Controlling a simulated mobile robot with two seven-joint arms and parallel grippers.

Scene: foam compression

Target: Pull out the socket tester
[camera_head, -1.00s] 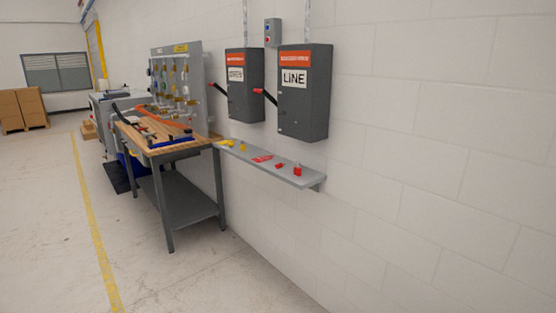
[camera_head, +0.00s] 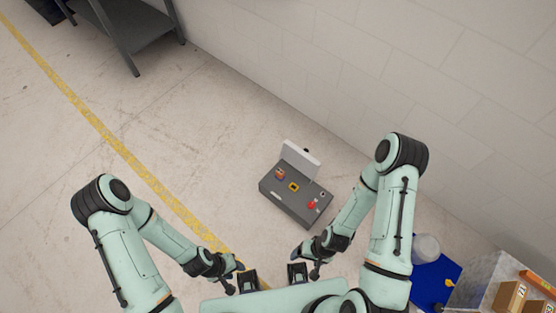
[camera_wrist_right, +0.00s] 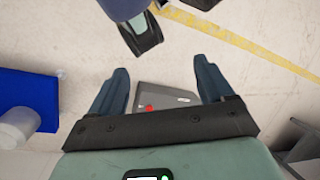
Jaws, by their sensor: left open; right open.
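A dark grey box (camera_head: 290,203) with an upright pale panel (camera_head: 300,160) stands on the floor ahead of my arms. On its top are a small red-orange piece (camera_head: 280,174), a yellow piece with a dark centre (camera_head: 293,187) and a red knob-like part (camera_head: 312,205). I cannot tell which is the socket tester. My left gripper (camera_head: 248,280) and right gripper (camera_head: 298,272) are open and empty, in front of and apart from the box. In the right wrist view, part of the box (camera_wrist_right: 180,99) shows between the right gripper's (camera_wrist_right: 160,86) spread fingers.
A blue mat or bin (camera_head: 436,278) with a pale cylinder (camera_head: 426,248) is at right, near a metal surface with cardboard boxes (camera_head: 509,297). A white block wall (camera_head: 330,80) runs behind the box. A grey workbench (camera_head: 135,35) stands upper left. The floor left of the box is clear.

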